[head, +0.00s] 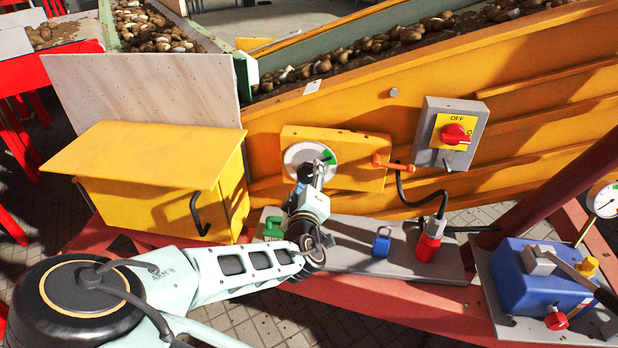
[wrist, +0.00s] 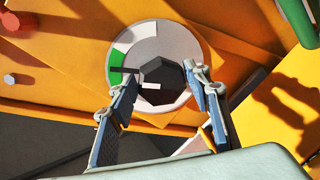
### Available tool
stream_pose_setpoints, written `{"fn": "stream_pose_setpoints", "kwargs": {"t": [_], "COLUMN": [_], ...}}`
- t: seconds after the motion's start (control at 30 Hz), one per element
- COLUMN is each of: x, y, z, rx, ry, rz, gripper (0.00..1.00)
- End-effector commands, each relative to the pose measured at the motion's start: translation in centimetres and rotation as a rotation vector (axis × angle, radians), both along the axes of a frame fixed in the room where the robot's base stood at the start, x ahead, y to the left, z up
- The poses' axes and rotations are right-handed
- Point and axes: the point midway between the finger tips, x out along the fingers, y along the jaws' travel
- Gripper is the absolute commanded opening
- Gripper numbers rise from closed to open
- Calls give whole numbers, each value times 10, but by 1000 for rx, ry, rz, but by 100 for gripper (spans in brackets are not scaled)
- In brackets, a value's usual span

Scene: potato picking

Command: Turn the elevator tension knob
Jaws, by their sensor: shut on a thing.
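The elevator tension knob (wrist: 161,83) is a dark, many-sided knob with a white mark, in the middle of a round pale dial (wrist: 146,42) with a green sector. In the head view the dial (head: 297,155) sits on a yellow plate (head: 352,150) on the orange elevator side. My gripper (wrist: 161,92) has one finger on each side of the knob and is shut on it. In the head view my gripper (head: 314,172) reaches the dial from below and hides the knob's lower part.
A yellow box (head: 140,170) with a black handle stands left of the dial. An orange lever (head: 392,163) and a grey switch box (head: 451,133) with a red knob are to the right. Below, a grey shelf (head: 350,238) bears a blue padlock (head: 382,243) and a red plug (head: 429,243).

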Motion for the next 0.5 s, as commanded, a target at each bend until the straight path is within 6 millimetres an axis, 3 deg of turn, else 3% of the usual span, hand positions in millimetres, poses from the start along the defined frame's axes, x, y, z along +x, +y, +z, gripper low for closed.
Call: {"fn": "stream_pose_setpoints", "kwargs": {"t": [0.17,0.2,0.33,0.5], "x": [2,2,2,1], "y": [1,1,0,0], "z": [5,5,4,2], "rx": [4,3,2,0], "ry": [-11,-11,-8,-4], "rz": [0,1,0,1], "gripper": [20,46,60,60]}}
